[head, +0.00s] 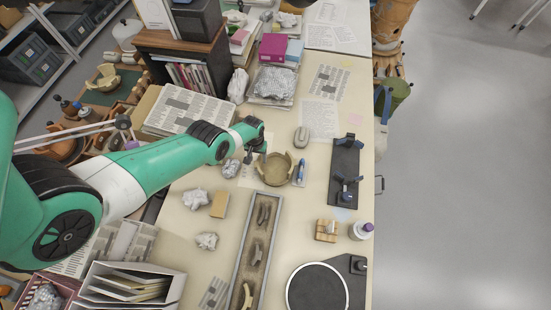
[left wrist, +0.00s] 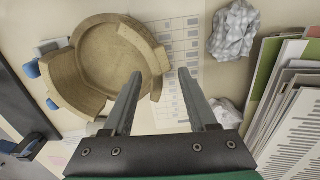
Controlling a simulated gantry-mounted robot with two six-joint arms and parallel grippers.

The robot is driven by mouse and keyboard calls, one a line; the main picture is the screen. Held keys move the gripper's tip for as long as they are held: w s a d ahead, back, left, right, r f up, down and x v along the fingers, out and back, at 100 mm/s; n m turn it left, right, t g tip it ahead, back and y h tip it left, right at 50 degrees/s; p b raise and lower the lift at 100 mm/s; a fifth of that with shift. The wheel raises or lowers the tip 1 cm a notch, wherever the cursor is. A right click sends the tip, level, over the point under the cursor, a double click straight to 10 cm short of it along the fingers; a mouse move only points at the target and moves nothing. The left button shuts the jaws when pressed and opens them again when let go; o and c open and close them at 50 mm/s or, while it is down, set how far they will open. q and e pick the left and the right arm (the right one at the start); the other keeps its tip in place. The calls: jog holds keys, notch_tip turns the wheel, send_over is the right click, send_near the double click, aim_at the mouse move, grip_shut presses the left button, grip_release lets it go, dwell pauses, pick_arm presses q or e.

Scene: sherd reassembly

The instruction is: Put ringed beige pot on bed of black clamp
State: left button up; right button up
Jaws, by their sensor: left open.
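The ringed beige pot (head: 274,171) sits on the bench with a broken, uneven rim. It also shows in the left wrist view (left wrist: 108,58), seen from above. My left gripper (head: 254,157) is at the pot's left edge in the head view. In the left wrist view my left gripper (left wrist: 160,76) is open, one finger over the pot's inside and the other outside its wall. Whether the fingers touch the wall cannot be told. The black clamp (head: 346,160) lies to the right of the pot, its bed bare between dark blue jaws. My right gripper does not show.
A blue-and-white tube (head: 300,172) lies between pot and clamp. A grey lump (head: 231,168) sits left of the pot. A long sherd tray (head: 241,258), a turntable (head: 317,288) and a wooden block (head: 326,230) stand nearer.

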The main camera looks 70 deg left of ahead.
pick_arm(q)
jog(key=shift+f, duration=0.25)
grip_shut()
dwell(1.3)
